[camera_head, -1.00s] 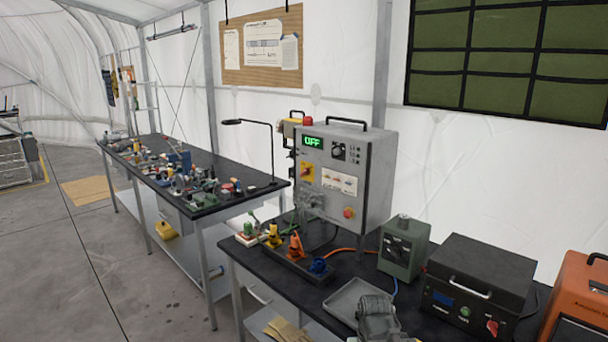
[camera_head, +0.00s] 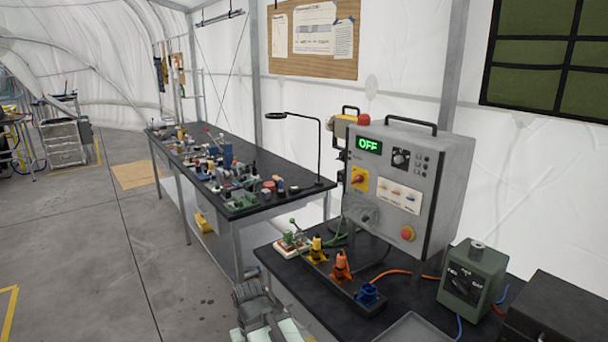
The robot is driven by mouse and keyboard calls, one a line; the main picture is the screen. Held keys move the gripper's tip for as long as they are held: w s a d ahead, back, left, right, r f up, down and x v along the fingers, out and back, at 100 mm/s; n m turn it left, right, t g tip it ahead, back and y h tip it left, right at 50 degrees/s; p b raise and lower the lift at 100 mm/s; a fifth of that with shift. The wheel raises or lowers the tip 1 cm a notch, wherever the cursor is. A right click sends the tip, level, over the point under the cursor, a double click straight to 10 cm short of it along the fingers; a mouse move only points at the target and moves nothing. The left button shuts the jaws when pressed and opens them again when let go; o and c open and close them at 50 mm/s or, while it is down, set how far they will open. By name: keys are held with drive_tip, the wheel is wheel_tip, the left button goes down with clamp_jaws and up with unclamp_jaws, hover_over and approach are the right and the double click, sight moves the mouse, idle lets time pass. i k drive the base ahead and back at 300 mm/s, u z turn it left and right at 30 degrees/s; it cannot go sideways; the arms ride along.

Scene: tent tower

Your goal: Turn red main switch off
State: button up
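The red main switch (camera_head: 358,180) is a red knob on a yellow plate, on the front of the grey control box (camera_head: 440,185). It sits below the green display (camera_head: 369,145), which reads OFF. The knob's exact angle is too small to tell. My gripper (camera_head: 258,300) shows at the bottom, low in front of the bench and well apart from the switch. Its fingers cannot be made out clearly.
The black bench (camera_head: 300,277) carries yellow, orange and blue plugs in front of the box. A green device (camera_head: 470,280) stands at right. A second bench (camera_head: 290,200) with many small parts runs behind at left. The grey floor (camera_head: 90,240) at left is clear.

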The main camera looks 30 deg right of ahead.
sight(359, 177)
drive_tip(key=u, duration=0.4)
drive_tip(key=i, duration=0.95)
drive_tip(key=u, duration=0.3)
drive_tip(key=k, duration=0.65)
drive_tip(key=u, duration=0.25)
drive_tip(key=i, duration=0.65)
drive_tip(key=z, duration=0.15)
